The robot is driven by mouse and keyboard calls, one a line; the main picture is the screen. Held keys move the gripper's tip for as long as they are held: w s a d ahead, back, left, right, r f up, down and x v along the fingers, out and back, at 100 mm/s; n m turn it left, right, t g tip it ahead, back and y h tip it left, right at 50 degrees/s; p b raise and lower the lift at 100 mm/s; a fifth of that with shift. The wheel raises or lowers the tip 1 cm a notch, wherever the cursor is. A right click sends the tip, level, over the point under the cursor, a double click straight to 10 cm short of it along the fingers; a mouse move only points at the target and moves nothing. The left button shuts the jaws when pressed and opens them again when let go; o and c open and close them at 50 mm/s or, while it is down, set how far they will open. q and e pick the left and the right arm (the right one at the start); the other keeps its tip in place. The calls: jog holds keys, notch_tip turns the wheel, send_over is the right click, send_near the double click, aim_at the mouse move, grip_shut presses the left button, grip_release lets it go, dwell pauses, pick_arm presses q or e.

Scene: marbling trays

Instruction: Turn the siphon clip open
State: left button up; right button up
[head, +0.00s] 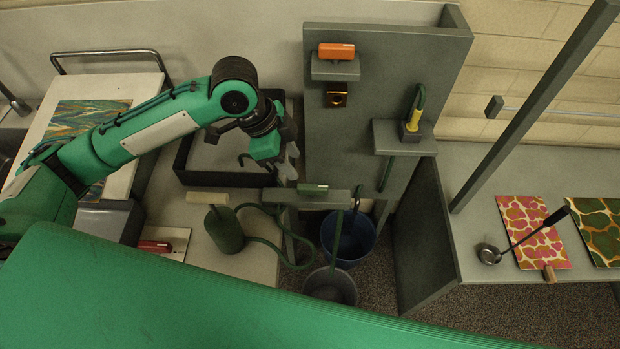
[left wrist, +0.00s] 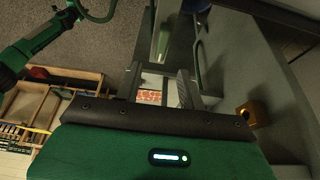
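I cannot tell for certain which part is the siphon clip. A yellow fitting (head: 413,122) sits on a bent green tube in a grey holder on the right shelf. A small green block (head: 313,189) with a pale face lies on the lower grey ledge, from which another green tube hangs. My left gripper (head: 288,163) is above the left end of that ledge, to the left of the grey panel and apart from the yellow fitting. In the left wrist view its two fingers (left wrist: 158,88) are spread with nothing gripped between them. My right gripper is not in view.
A green bottle (head: 224,230) with a looped hose stands on the left bench, beside a black tray (head: 192,178). Blue (head: 369,250) and grey (head: 331,299) buckets stand below the ledge. The grey panel (head: 385,60) carries an orange block (head: 337,50) and a copper square piece (head: 336,88).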

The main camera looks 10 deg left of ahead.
aim_at(311, 186)
pick_arm(q)
jog(key=x, duration=0.4)
jog(key=shift+w, duration=0.15)
jog(key=p+x, duration=0.1)
jog(key=x, duration=0.4)
jog(key=shift+d+f, duration=0.1)
jog(key=shift+f, duration=0.15)
jog(key=shift+d+f, duration=0.1)
jog(key=shift+f, duration=0.45)
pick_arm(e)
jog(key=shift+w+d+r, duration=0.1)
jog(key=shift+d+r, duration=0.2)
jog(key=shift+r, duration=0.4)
pick_arm(q)
grip_shut()
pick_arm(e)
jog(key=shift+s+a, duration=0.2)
